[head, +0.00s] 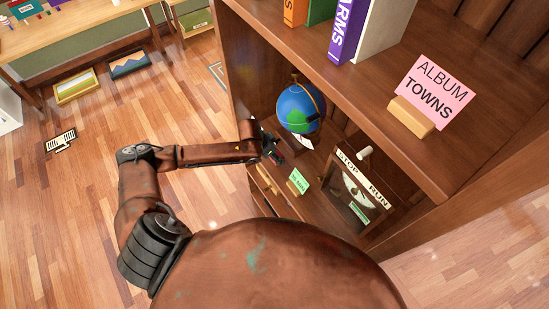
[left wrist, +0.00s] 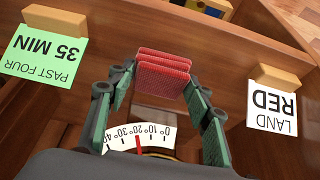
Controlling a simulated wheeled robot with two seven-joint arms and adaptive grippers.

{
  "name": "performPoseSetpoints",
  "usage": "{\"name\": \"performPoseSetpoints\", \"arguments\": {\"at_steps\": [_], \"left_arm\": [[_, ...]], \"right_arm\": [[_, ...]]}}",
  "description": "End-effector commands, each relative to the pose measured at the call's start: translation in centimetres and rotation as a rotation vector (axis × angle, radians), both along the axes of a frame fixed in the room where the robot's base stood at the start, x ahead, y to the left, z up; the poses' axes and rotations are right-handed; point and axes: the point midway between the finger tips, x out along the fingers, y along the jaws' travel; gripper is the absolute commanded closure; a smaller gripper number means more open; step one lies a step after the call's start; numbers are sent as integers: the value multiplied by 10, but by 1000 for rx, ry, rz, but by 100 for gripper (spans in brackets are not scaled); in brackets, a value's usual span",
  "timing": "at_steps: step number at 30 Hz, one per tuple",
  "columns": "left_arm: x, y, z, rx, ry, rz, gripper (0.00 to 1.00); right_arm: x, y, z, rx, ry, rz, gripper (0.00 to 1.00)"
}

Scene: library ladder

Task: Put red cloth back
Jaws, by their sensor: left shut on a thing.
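My left gripper (left wrist: 160,84) is shut on a red, ribbed, block-like thing (left wrist: 163,66), which shows between its green-padded fingers in the left wrist view. I take this to be the red cloth; its full shape is partly hidden. In the head view my left gripper (head: 274,153) is at the bookcase, just below and left of the globe (head: 300,108). The red thing is too small there to make out clearly. My right gripper is not in view.
A wooden ledge carries a green card reading "PAST FOUR 35 MIN" (left wrist: 42,56) and a white card reading "LAND RED" (left wrist: 272,107). A numbered dial (left wrist: 140,136) lies below the red thing. A "STOP RUN" panel (head: 357,190) stands right of my gripper, under the upper shelf (head: 350,85).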

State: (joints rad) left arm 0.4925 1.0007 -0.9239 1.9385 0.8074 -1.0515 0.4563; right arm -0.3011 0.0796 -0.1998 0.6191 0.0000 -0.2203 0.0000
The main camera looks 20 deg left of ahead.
Motion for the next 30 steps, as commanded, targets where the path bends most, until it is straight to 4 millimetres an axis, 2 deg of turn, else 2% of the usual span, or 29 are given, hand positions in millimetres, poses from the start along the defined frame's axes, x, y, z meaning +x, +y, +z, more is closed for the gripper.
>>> {"name": "performPoseSetpoints", "arguments": {"at_steps": [7,15,16,23,30], "left_arm": [[3,3,-30,1,1,0,73],[3,3,-36,2,1,0,73],[2,3,-36,2,1,0,52],[3,3,-36,2,1,0,36],[3,3,-35,1,0,0,36]], "right_arm": [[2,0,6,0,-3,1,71],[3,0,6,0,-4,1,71],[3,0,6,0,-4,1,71],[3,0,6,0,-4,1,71],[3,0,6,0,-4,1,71]]}}
